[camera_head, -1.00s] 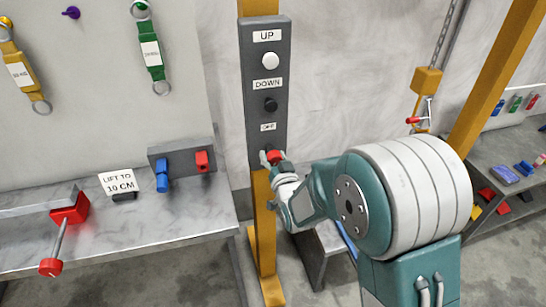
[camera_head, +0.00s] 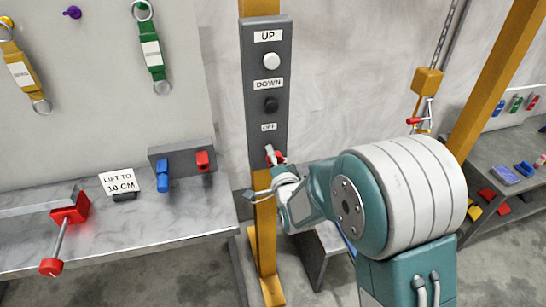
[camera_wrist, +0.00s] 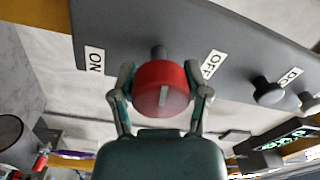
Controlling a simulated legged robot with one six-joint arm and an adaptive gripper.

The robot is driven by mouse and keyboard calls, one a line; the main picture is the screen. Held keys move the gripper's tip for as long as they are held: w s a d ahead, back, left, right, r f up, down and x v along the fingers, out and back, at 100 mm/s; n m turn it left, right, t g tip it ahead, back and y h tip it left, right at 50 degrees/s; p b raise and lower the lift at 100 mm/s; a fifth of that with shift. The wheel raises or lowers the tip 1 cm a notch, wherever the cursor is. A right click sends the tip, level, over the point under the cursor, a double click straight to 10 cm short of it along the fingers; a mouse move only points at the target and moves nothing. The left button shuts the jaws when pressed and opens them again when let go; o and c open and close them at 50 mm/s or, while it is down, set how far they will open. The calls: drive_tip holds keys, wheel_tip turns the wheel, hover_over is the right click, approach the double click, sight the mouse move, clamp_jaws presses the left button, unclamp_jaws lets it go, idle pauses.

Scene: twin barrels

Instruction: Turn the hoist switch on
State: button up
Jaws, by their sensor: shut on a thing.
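The red hoist switch (camera_head: 279,157) is a round knob low on the grey control panel (camera_head: 265,52). In the wrist view the red knob (camera_wrist: 160,80) sits between the two fingers of my gripper (camera_wrist: 160,96), which is shut on it. A pale mark shows on its face. The OFF label (camera_head: 268,127) is above the switch in the head view. In the wrist view, the ON label (camera_wrist: 95,59) is left of the knob and the OFF label (camera_wrist: 212,64) is right of it. My gripper (camera_head: 262,172) partly hides the switch in the head view.
A white UP button (camera_head: 271,61) and a black DOWN button (camera_head: 271,104) are higher on the panel. A yellow post (camera_head: 264,235) carries the panel. A grey bench (camera_head: 150,225) with blue and red parts stands left. A hoist hook (camera_head: 424,110) hangs right.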

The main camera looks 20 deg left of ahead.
drive_tip(key=shift+d+m, duration=0.1)
drive_tip(key=shift+m, duration=1.1)
drive_tip(key=shift+f, duration=0.15)
drive_tip(key=o, duration=1.2)
drive_tip(key=shift+w, duration=0.1)
drive_tip(key=shift+c, duration=0.2)
drive_tip(key=shift+s+d, duration=0.15)
drive_tip(key=shift+s, duration=0.15)
drive_tip(key=v, duration=1.1)
drive_tip(key=shift+s+d, duration=0.1)
